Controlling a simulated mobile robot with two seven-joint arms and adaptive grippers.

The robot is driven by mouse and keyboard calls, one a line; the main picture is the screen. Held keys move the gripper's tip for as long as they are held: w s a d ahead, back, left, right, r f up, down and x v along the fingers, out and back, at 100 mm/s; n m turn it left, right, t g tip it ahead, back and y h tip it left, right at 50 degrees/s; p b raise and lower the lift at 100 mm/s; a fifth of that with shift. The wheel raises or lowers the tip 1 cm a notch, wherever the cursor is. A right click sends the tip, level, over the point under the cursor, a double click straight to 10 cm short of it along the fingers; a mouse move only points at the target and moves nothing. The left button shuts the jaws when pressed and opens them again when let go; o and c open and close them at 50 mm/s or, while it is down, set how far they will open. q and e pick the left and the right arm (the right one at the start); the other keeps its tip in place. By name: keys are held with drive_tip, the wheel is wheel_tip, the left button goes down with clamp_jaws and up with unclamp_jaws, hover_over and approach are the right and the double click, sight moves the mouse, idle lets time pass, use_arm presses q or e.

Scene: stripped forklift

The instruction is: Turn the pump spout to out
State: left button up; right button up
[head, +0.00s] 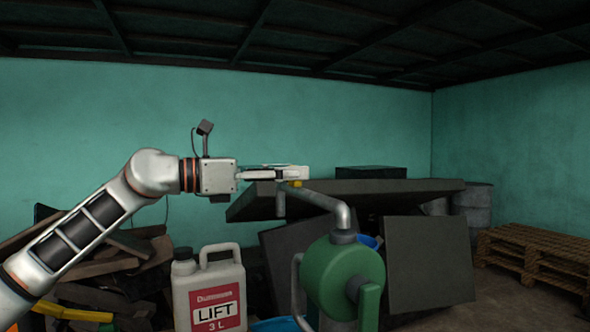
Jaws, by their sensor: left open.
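The green pump (338,277) stands at the lower middle of the head view. Its grey spout (325,203) rises from the top of the pump, runs up and to the left, and ends in a short part that points down. My left gripper (302,173) is open, level and pointing right, at the upper end of the spout. The fingers overlap the spout's bend in the picture; I cannot tell whether they touch it. A small yellow part (295,184) shows just under the fingertips. My right gripper is not in view.
A white jug labelled LIFT (209,290) stands left of the pump. Dark panels (430,262) lean behind and right of it. Scrap planks (95,262) lie at the left. A barrel (474,205) and wooden pallets (540,255) stand at the right. Air above the gripper is clear.

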use_arm(q)
drive_tip(key=shift+x, duration=0.85)
clamp_jaws()
